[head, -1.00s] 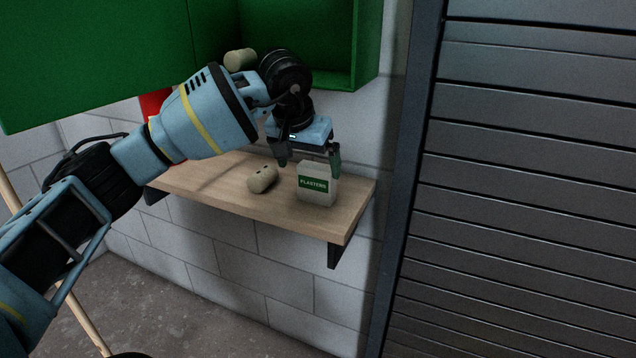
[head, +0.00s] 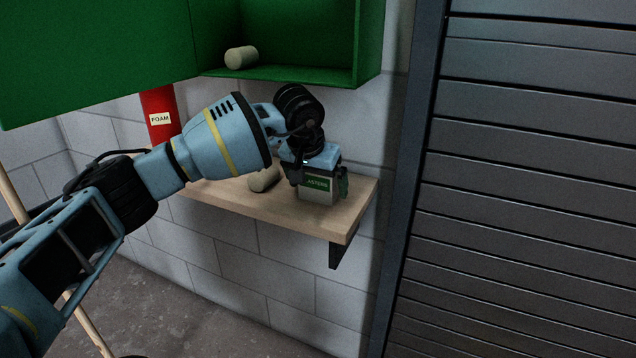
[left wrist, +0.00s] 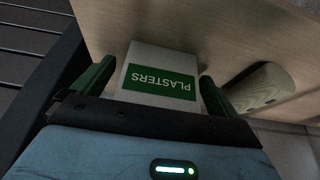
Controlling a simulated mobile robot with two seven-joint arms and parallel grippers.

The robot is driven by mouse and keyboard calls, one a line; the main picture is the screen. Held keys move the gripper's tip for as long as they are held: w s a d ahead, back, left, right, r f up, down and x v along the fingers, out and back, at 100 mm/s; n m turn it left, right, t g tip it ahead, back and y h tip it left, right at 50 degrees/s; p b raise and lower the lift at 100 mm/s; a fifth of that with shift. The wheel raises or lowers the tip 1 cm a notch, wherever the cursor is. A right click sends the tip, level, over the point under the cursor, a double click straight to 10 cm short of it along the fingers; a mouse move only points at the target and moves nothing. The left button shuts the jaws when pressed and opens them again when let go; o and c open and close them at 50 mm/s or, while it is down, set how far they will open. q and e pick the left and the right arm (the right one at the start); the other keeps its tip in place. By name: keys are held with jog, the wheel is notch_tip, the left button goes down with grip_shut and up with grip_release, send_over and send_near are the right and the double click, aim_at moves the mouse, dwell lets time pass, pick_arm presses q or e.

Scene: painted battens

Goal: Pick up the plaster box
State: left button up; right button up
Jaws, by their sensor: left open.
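The plaster box (head: 316,195) is white with a green label and stands upright on the wooden shelf (head: 232,197), near its right end. My left gripper (head: 320,186) is lowered over it, with one finger on each side. In the left wrist view the box (left wrist: 158,88) sits between the fingers of the gripper (left wrist: 155,92), its label upside down. The fingers are open, and gaps show between them and the box. The upper part of the box is partly hidden by the gripper in the head view. My right gripper is not in view.
A beige cylinder (head: 264,180) lies on the shelf just left of the box; it also shows in the left wrist view (left wrist: 260,88). Another beige cylinder (head: 240,57) lies in the open green cabinet (head: 300,74) above. A red foam extinguisher (head: 160,103) is behind my arm.

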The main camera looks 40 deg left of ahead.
pick_arm(q)
jog(key=c, duration=1.1)
jog(key=shift+o, duration=0.2)
jog(key=shift+r, duration=0.85)
notch_tip(320, 180, up, 2)
jog(key=shift+r, duration=0.15)
jog(key=s+a+r, duration=0.1)
jog(key=s+a, duration=0.3)
jog(key=s, duration=1.1)
jog(key=shift+s+a, duration=0.15)
jog(key=shift+s, duration=0.1)
